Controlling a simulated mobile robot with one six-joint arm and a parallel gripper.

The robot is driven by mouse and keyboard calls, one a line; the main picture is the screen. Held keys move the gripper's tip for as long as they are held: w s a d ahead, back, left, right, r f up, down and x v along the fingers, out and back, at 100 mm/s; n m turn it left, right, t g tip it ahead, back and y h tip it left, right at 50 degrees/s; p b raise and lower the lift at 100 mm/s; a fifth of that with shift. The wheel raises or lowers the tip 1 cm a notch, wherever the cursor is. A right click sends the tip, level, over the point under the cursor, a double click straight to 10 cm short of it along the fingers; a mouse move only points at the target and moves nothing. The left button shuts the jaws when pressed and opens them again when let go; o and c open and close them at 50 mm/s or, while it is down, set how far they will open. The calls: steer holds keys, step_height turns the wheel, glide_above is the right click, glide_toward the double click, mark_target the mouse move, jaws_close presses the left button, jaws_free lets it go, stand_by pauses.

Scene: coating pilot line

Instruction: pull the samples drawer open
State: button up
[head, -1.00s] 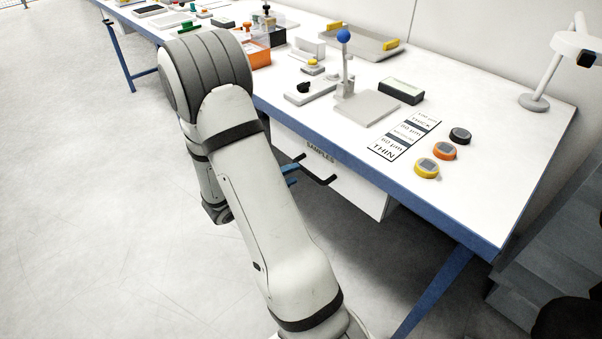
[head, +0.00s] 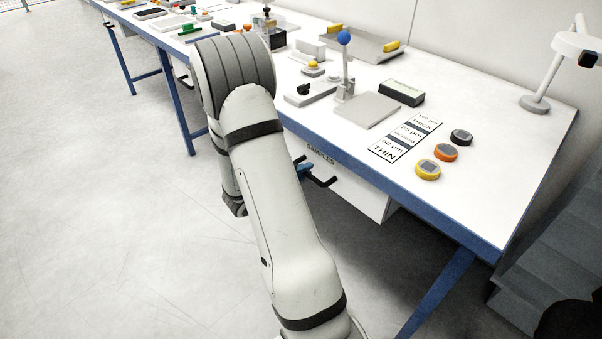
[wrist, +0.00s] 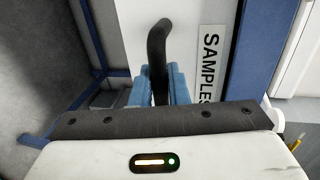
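The samples drawer (head: 352,187) is a white front under the bench, with a SAMPLES label (wrist: 209,65) and a black bar handle (head: 324,182). It looks closed. In the wrist view the handle (wrist: 158,45) runs down between the two blue fingers of my gripper (wrist: 160,88). The fingers sit close on both sides of it with no clear gap, so my gripper looks shut on the handle. In the head view my gripper (head: 304,170) is at the handle, partly hidden behind my arm.
The white bench top (head: 480,190) with a blue edge lies above the drawer. It carries a stand with a blue ball (head: 344,38), a label card (head: 404,139) and several round pucks. A blue bench leg (head: 437,293) stands to the right. Floor in front is clear.

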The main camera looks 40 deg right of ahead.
jaws_close()
steer(key=shift+a, duration=0.35)
steer(key=f+p+v, duration=0.2)
steer(key=p+v, duration=0.3)
steer(key=v, duration=0.7)
steer(key=a+f+p+v, duration=0.1)
steer(key=f+p+v, duration=0.2)
steer(key=v, duration=1)
steer(key=shift+p, duration=0.85)
steer(key=shift+f, duration=0.1)
